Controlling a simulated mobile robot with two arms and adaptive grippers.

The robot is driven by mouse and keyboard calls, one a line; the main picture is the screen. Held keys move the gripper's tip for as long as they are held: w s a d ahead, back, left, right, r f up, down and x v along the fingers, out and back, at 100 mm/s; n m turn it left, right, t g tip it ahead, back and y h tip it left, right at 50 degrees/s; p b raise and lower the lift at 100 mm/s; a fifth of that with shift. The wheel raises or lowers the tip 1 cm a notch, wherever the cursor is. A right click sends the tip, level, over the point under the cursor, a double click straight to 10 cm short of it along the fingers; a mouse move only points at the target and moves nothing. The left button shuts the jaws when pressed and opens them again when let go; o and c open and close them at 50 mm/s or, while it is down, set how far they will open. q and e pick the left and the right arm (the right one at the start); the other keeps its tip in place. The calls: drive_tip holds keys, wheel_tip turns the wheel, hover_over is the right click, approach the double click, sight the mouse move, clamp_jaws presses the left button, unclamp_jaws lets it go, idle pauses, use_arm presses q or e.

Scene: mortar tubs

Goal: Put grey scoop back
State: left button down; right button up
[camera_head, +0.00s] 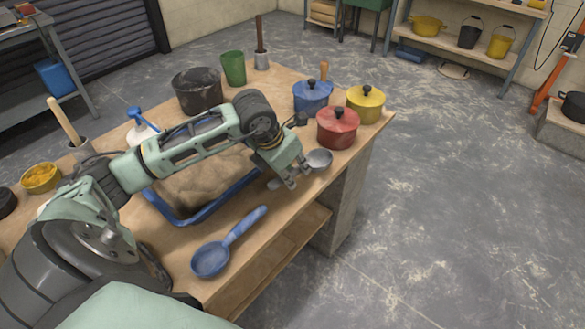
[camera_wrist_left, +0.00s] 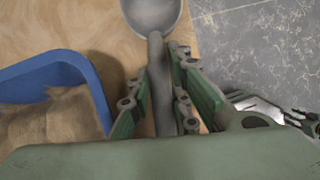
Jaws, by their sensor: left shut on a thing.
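The grey scoop shows its round bowl (camera_head: 319,159) at the right edge of the workbench in the head view, beside the red pot. My left gripper (camera_head: 290,180) is shut on the scoop's handle. In the left wrist view the handle (camera_wrist_left: 157,75) runs between the fingers of my left gripper (camera_wrist_left: 160,100), and the bowl is at the top, partly cut off by the frame. I cannot tell whether the scoop touches the bench. My right gripper does not show clearly as such in the head view.
A blue tray (camera_head: 187,221) of sand lies under my left arm. A blue ladle (camera_head: 211,259) lies at the front. Red (camera_head: 337,128), blue (camera_head: 312,96) and yellow (camera_head: 366,104) lidded pots stand at the right. The bench's right edge is close to the scoop.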

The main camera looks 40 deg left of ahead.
use_arm(q)
drive_tip(key=shift+f+b, duration=0.4)
drive_tip(key=shift+f, duration=0.15)
idle(0.4)
drive_tip(key=c, duration=1.5)
unclamp_jaws()
drive_tip(key=shift+c, duration=0.2)
drive_tip(key=shift+r, duration=0.1)
drive_tip(key=v, duration=1.2)
drive_tip(key=shift+s, duration=0.1)
